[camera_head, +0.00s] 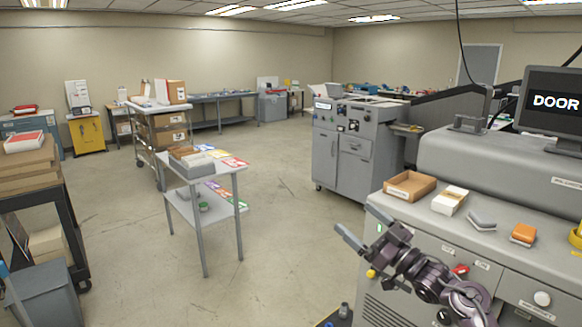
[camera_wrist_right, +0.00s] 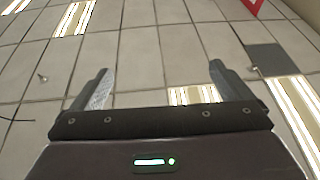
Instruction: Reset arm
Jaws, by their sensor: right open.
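My right gripper (camera_head: 357,226) is raised in front of the grey laminator machine (camera_head: 447,150) at the right of the head view. Its two fingers are spread apart with nothing between them. In the right wrist view the open fingers (camera_wrist_right: 155,90) point at the ceiling tiles and lights. My right arm comes in from the bottom right of the head view, over the machine's front panel. My left gripper is not in view.
The laminator's top holds an open cardboard box (camera_head: 409,186), a white box (camera_head: 450,200), a grey block (camera_head: 482,220) and an orange block (camera_head: 523,234). A small grey cart (camera_head: 205,178) stands mid-floor. Open floor lies around it.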

